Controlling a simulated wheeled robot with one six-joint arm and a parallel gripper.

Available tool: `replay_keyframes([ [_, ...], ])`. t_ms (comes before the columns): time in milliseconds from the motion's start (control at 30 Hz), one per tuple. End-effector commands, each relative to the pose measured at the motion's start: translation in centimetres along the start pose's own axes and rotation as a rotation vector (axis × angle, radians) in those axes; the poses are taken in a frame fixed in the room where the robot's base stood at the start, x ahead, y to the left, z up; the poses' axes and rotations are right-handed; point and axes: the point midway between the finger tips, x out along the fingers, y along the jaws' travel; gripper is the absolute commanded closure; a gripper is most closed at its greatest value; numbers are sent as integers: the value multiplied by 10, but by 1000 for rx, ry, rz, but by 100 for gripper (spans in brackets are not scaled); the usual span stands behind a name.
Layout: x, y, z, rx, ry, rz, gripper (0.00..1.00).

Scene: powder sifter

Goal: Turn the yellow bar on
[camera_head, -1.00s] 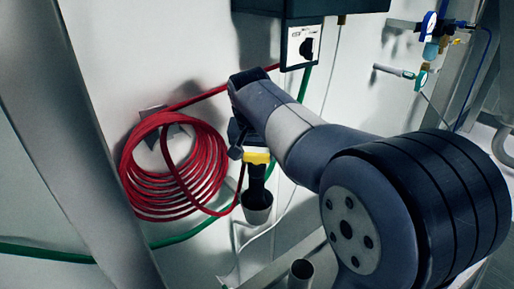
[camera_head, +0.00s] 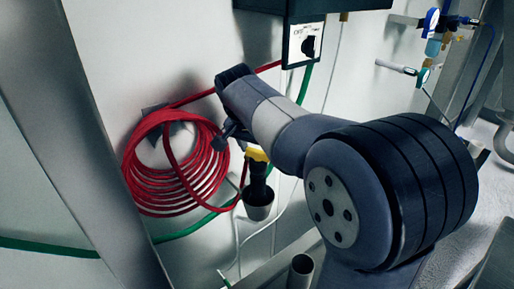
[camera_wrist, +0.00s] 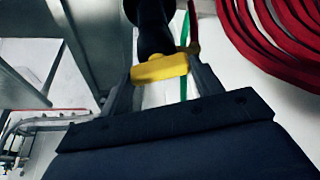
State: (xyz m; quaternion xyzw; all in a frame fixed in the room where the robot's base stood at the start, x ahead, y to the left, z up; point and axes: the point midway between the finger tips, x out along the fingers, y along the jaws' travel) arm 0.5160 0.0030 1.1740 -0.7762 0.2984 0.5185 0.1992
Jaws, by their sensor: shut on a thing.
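The yellow bar (camera_head: 257,155) is the handle on top of a dark valve-like fitting (camera_head: 258,178), right of the red hose coil in the head view. The wrist view shows the bar (camera_wrist: 160,67) crosswise between the two grey fingers of my gripper (camera_wrist: 163,72). My gripper is shut on it. In the head view my gripper (camera_head: 238,140) sits just above and left of the bar, and my arm hides part of the contact. The bar looks tilted, its right end lower.
A coiled red hose (camera_head: 165,175) hangs on the wall close left of my gripper. A green hose (camera_head: 195,226) runs behind the fitting. A dark box with a switch panel (camera_head: 306,44) is above. An open grey tube (camera_head: 301,268) stands below.

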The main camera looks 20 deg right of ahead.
Motion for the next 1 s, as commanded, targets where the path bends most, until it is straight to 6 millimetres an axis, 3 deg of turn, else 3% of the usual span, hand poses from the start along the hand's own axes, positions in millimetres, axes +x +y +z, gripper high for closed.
replay_keyframes([
  [667, 0, 0, 0, 0, 0, -1, 61],
  [700, 0, 0, 0, 0, 0, -1, 35],
  [933, 0, 0, 0, 0, 0, -1, 17],
  [1000, 0, 0, 0, 0, 0, -1, 16],
])
